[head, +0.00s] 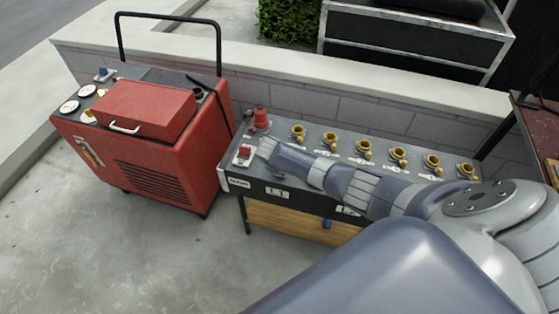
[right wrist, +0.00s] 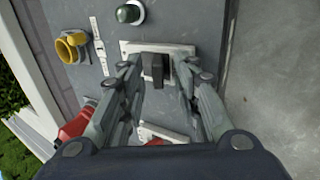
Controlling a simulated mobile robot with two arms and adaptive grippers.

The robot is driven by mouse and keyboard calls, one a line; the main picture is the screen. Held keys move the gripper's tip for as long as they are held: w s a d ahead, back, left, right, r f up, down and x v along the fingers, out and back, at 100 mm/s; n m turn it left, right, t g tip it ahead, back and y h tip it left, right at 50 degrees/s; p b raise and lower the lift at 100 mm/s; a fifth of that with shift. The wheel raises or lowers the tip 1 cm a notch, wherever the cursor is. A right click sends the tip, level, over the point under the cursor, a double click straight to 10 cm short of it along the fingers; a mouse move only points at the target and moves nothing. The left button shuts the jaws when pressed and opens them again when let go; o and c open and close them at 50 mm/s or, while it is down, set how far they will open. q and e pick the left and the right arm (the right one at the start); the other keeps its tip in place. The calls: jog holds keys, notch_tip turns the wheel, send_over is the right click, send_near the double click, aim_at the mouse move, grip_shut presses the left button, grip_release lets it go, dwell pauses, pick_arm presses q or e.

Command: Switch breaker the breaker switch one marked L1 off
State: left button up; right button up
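The breaker switch (right wrist: 152,72) is a dark lever on a pale plate (right wrist: 178,50) in the right wrist view. The label L1 (head: 277,192) is on the front face of the grey panel box (head: 236,183) in the head view. My right gripper (right wrist: 158,66) is open, with one finger on each side of the lever and gaps showing between. Whether a fingertip touches the plate I cannot tell. In the head view my right arm comes in from the right and hides the switch and part of the panel. My left gripper is not in view.
A red switch (head: 244,150) and a red socket (head: 261,117) are at the panel's left end. Several yellow sockets (head: 298,131) line its back. A green lamp (right wrist: 129,13) is beyond the switch. A red machine (head: 150,150) with a tall handle stands left.

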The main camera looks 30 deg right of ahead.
jog(key=v, duration=0.7)
jog(key=shift+r, duration=0.25)
dwell(0.4)
